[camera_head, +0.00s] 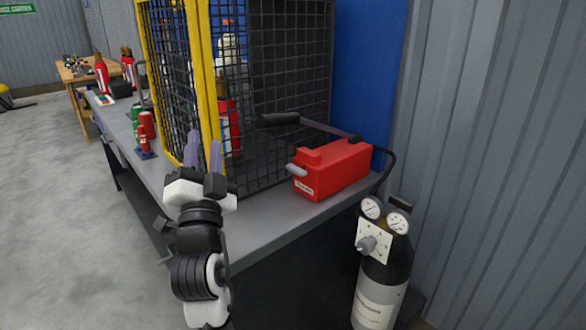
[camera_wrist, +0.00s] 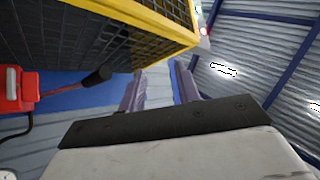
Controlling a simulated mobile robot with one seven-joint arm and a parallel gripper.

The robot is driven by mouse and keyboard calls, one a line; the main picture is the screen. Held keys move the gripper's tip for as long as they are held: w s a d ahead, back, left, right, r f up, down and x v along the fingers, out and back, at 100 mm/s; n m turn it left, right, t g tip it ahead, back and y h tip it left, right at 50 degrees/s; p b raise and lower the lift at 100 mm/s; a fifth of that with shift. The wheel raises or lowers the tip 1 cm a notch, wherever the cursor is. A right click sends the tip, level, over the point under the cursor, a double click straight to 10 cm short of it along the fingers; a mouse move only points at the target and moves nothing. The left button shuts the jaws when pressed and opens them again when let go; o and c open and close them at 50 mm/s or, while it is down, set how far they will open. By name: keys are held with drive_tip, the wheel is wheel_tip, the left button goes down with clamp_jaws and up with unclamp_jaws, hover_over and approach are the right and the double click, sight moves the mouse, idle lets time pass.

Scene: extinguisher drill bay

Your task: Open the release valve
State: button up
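A red pump box (camera_head: 333,170) stands on the grey bench near the blue panel. A light grey knob (camera_head: 296,170) sticks out of its left end, and a long lever with a black grip (camera_head: 278,120) lies above it. The pump also shows at the left edge of the wrist view (camera_wrist: 12,104). A dark gas cylinder (camera_head: 384,272) stands at the right with two gauges and a grey knob (camera_head: 366,244) on a white plate. I cannot tell which knob is the release valve. My gripper (camera_head: 204,146) is open and empty, pointing up, left of the pump and touching neither knob.
A yellow-framed mesh cage (camera_head: 206,75) rises from the bench just behind my gripper, with extinguishers inside. Small red and green cylinders (camera_head: 146,125) stand left of it. A black hose (camera_head: 387,172) runs from the pump towards the cylinder.

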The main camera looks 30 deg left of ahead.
drive_tip(key=w+f+m+h, duration=0.7)
drive_tip(key=m+g+h+p, duration=0.2)
drive_tip(key=m+h, duration=0.5)
drive_tip(key=m, duration=0.1)
approach(294, 172)
drive_tip(key=shift+y, duration=0.3)
drive_tip(key=w+p, duration=0.2)
drive_tip(key=w, duration=0.2)
drive_tip(key=w+p, duration=0.2)
drive_tip(key=w, duration=0.3)
drive_tip(key=shift+w+a+r, duration=0.1)
drive_tip(key=shift+w+r, duration=0.15)
drive_tip(key=shift+w, duration=0.05)
clamp_jaws()
